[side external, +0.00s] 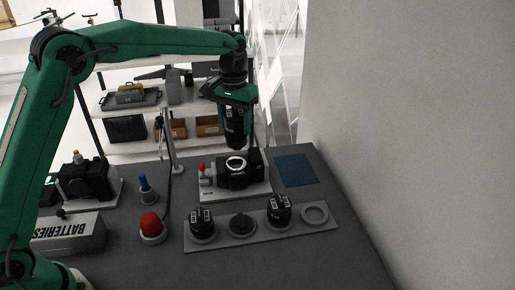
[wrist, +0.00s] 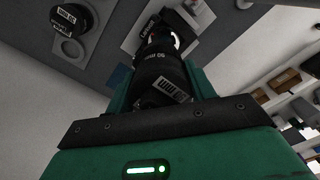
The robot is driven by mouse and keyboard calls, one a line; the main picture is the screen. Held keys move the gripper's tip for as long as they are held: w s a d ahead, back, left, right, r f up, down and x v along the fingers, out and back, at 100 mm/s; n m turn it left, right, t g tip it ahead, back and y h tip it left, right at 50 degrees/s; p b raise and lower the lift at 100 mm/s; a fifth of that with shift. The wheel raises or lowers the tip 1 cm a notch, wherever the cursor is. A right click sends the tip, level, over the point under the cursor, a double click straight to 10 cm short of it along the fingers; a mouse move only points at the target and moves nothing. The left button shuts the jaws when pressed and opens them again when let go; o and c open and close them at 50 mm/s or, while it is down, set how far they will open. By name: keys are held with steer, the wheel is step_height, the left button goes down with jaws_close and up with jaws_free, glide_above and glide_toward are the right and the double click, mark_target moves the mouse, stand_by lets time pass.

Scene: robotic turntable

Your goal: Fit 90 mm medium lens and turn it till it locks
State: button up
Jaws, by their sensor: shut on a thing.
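My gripper (side external: 236,100) is shut on a black lens (side external: 236,130), which hangs upright below it. In the wrist view my gripper (wrist: 160,82) has its green fingers on both sides of the lens (wrist: 158,68), and a pale label reading 90 mm shows on the barrel. The black camera body (side external: 236,173) lies on a pale plate, its bright round mount (side external: 236,163) facing up. The lens is above the mount, with a small gap seen from the side. In the wrist view the lens hides most of the camera.
A grey lens rack (side external: 222,244) in front holds two labelled black lenses (side external: 201,224) (side external: 279,209), a low dark disc (side external: 242,223) and an empty ring seat (side external: 315,213). A red dome (side external: 151,224) and a blue mat (side external: 294,170) flank the camera. A thin post (side external: 173,150) stands behind left.

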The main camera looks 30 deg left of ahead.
mark_target(234, 144)
steer(key=shift+a+r, duration=0.1)
steer(key=shift+a, duration=0.35)
steer(key=shift+f, duration=0.25)
steer(key=shift+f, duration=2.65)
steer(key=shift+f, duration=0.9)
stand_by(2.7)
steer(key=shift+m, duration=1.6)
